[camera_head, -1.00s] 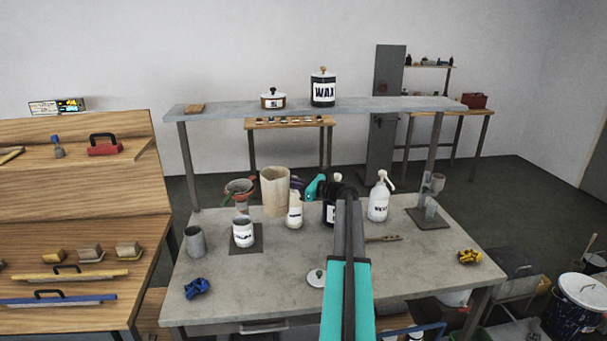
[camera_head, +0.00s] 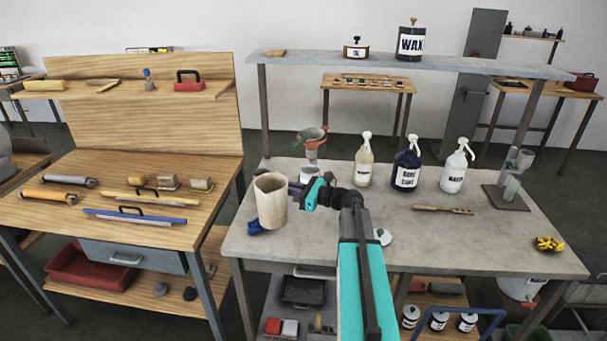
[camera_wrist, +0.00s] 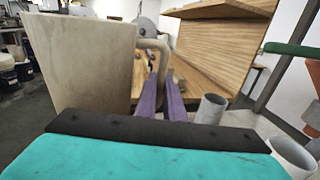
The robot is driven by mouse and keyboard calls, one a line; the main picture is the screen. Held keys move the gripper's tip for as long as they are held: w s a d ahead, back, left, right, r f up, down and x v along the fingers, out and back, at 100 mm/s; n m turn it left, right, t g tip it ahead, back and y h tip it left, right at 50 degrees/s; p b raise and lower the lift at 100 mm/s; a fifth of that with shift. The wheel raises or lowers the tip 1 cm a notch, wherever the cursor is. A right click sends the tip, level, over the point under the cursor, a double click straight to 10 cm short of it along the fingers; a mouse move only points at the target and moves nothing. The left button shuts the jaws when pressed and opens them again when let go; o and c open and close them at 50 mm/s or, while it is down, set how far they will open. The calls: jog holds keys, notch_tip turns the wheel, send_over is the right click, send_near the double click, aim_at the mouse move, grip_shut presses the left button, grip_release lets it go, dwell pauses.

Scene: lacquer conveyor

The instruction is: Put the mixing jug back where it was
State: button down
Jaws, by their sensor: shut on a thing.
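The mixing jug (camera_head: 271,203) is a tall beige cup, open at the top. It is upright over the left front part of the grey table (camera_head: 480,245), and I cannot tell whether its base touches. In the wrist view the jug (camera_wrist: 85,60) fills the left side, with its handle (camera_wrist: 163,55) between the purple fingers. My gripper (camera_head: 297,191) is shut on that handle, to the right of the jug; it also shows in the wrist view (camera_wrist: 160,98). The jug hides part of the blue item (camera_head: 253,228) behind it.
A white jar (camera_head: 308,173) stands behind my gripper, partly hidden. Behind are a red-rimmed funnel (camera_head: 311,136) and several pump bottles, one dark blue (camera_head: 406,168). A grey cup (camera_wrist: 211,108) shows in the wrist view. A wooden bench (camera_head: 75,222) with tools stands left.

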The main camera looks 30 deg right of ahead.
jog(key=s+a+f+n+g+y+b, duration=0.1)
jog(key=s+a+f, duration=0.1)
jog(key=a, duration=0.6)
jog(key=s+a+f+n+g+y+b, duration=0.1)
jog(key=s+a+f+b, duration=0.1)
jog(key=a, duration=0.7)
jog(key=s+a+f+n+g+y+b, duration=0.1)
jog(key=s+a+f+g+y+b, duration=0.1)
jog(key=a, duration=0.6)
notch_tip(320, 180, down, 3)
jog(key=shift+s+a+r, duration=0.1)
jog(key=shift+s+a, duration=0.25)
jog(key=shift+s, duration=0.5)
jog(key=shift+d, duration=0.2)
